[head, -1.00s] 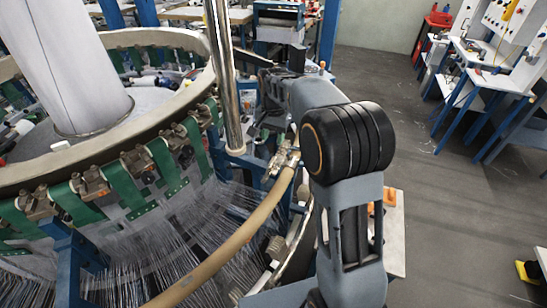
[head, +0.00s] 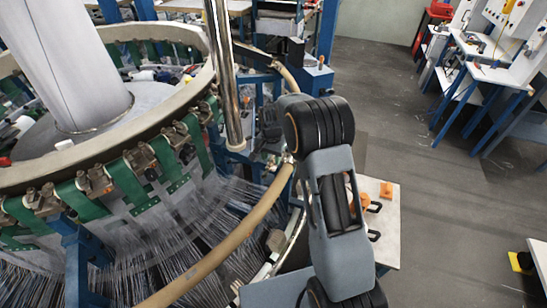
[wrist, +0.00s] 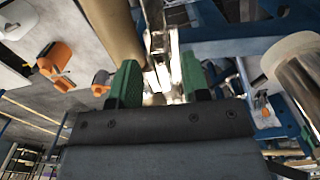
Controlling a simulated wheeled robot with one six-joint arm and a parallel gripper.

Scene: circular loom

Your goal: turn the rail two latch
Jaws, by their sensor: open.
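The tan rail (head: 228,245) curves around the loom, and it also shows in the wrist view (wrist: 108,28). A shiny metal latch (wrist: 160,58) sits at the rail joint, close in front of my gripper. My gripper (wrist: 159,78) is open, with its green fingers on either side of the latch's lower metal part. I cannot tell whether either finger touches it. In the head view the latch area is small and partly hidden by my arm. My gripper's fingers cannot be made out there.
A steel post (head: 226,85) rises left of my arm. Behind it lies the loom ring (head: 115,130) with green straps. A white table (head: 386,235) with orange-handled items stands right of my arm. The floor (head: 425,195) further right is clear.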

